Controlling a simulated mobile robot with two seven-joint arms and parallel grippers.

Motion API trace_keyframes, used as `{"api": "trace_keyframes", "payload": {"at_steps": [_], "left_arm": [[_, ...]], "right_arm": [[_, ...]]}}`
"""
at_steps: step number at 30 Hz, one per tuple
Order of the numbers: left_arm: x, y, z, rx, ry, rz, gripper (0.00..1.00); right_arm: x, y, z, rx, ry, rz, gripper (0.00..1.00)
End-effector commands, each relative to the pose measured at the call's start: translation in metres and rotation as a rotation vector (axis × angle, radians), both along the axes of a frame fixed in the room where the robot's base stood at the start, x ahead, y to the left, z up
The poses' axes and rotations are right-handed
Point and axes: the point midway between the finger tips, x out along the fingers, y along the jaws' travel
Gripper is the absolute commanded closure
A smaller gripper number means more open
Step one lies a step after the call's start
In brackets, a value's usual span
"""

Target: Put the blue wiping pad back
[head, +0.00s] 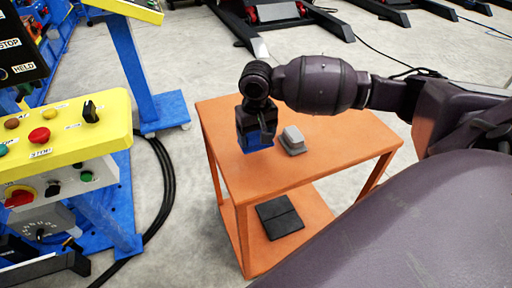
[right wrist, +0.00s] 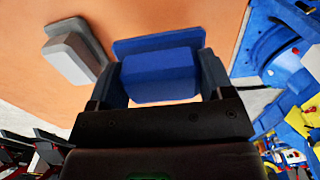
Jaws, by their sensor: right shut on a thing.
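The blue wiping pad (right wrist: 160,75) is between the two fingers of my right gripper (right wrist: 163,80), which is shut on its raised grip. In the head view the blue pad (head: 258,147) shows at the lower end of the right gripper (head: 257,132), over the left part of the orange table (head: 330,150). Whether the pad touches the table top I cannot tell. My left gripper is not in view.
A grey pad (head: 292,140) of similar shape lies on the table just right of my right gripper. A dark flat item (head: 279,217) lies on the lower shelf. A yellow control panel (head: 70,130) stands at the left, with black cables (head: 160,190) on the floor. The table's right part is clear.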

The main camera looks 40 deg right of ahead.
Motion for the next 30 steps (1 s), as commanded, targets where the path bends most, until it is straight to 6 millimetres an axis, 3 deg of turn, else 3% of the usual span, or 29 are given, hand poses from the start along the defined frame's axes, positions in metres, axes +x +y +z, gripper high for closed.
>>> {"api": "trace_keyframes", "payload": {"at_steps": [9,17,18,22,30], "left_arm": [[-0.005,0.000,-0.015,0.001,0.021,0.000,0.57],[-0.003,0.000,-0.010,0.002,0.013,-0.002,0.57],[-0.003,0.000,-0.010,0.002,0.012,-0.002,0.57],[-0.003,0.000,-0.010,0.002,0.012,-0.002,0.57],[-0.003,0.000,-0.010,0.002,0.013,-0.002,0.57]], "right_arm": [[-0.001,0.000,-0.049,0.000,0.005,-0.001,0.45],[0.000,0.000,-0.050,0.000,0.002,0.000,0.45],[0.000,0.000,-0.050,0.000,0.002,0.000,0.23],[0.000,0.000,-0.050,0.000,0.002,0.000,0.03],[0.000,0.000,-0.049,0.000,0.002,0.000,0.00]]}}
